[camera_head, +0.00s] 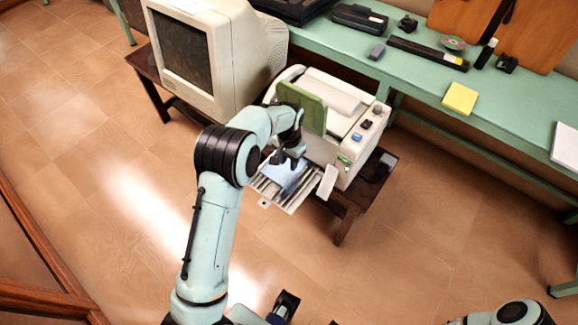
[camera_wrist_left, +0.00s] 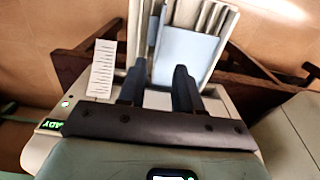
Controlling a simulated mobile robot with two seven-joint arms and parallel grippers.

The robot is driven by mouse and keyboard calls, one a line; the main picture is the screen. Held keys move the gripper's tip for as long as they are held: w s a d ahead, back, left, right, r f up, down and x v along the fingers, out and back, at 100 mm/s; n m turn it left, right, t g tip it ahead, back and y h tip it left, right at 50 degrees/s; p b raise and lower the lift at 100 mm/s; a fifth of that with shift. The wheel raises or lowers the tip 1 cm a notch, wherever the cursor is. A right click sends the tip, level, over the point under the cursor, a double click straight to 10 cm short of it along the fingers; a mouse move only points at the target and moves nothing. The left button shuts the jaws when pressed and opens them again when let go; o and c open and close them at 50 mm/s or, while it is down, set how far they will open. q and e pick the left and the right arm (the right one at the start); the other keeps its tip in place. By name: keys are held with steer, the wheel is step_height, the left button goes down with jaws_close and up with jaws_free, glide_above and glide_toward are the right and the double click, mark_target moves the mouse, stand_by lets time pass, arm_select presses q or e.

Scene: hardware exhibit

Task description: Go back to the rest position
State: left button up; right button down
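My left arm reaches from the bottom of the head view to the printer (camera_head: 352,150). My left gripper (camera_head: 290,162) is over the printer's front output tray (camera_head: 275,197). In the left wrist view its two dark fingers (camera_wrist_left: 160,82) stand apart, with nothing visibly held between them. A pale blue sheet (camera_wrist_left: 187,55) lies on the tray beyond the fingers; it also shows in the head view (camera_head: 280,172). A white printed strip (camera_wrist_left: 101,72) hangs beside the tray.
The printer stands on a low dark wooden table (camera_head: 345,212). An old monitor (camera_head: 205,55) stands behind left. A green bench (camera_head: 410,75) runs along the back, with a yellow pad (camera_head: 460,98) and small hardware. Tiled floor (camera_head: 385,255) is clear at the front.

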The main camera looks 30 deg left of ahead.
arm_select(q)
steer(key=shift+r, duration=0.2)
stand_by(0.4)
